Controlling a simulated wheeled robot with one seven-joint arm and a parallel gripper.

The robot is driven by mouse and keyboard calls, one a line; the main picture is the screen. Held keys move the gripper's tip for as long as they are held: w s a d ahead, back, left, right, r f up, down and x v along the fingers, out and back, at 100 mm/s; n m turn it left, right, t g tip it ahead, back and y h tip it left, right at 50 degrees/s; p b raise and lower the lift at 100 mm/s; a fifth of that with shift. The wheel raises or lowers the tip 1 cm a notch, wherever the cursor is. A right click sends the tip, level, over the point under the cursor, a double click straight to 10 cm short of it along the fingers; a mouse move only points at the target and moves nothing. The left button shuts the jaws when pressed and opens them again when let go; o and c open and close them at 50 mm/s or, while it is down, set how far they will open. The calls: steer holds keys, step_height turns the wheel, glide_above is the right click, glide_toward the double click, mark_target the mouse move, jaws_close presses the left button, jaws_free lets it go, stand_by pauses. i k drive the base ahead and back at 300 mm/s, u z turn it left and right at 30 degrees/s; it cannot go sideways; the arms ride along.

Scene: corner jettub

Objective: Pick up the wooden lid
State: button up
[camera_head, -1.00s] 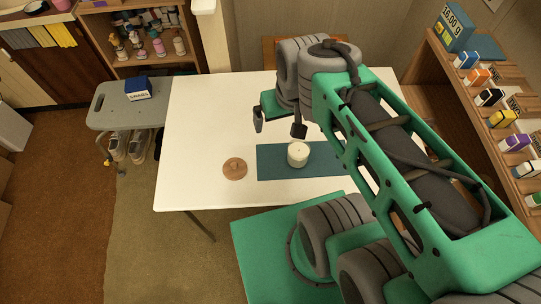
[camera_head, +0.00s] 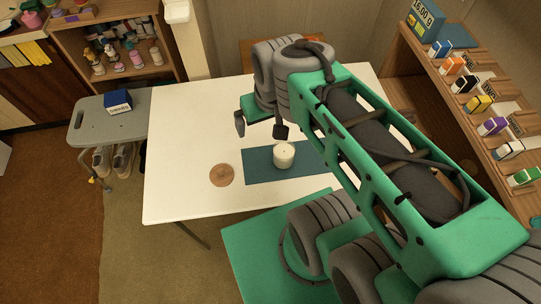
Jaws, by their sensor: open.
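The wooden lid (camera_head: 222,175) is a round, light-brown disc with a small mark at its centre. It lies flat on the white table (camera_head: 185,130), just left of a blue mat. My gripper (camera_head: 260,129) is over the table, above and beyond the lid in the picture and a little to its right. Its two dark fingers are spread apart with nothing between them. The lid is fully visible and apart from the gripper.
A white candle (camera_head: 284,154) stands on the blue mat (camera_head: 256,165), right of the lid. A grey stool (camera_head: 92,124) with a blue box (camera_head: 118,101) is left of the table. A wooden shelf of small boxes (camera_head: 479,104) is at right. The table's left part is clear.

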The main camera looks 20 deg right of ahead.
mark_target(221, 175)
steer(key=z, duration=1.3)
steer(key=k, duration=1)
steer(key=u, duration=2.05)
steer(key=i, duration=0.5)
steer(key=z, duration=0.05)
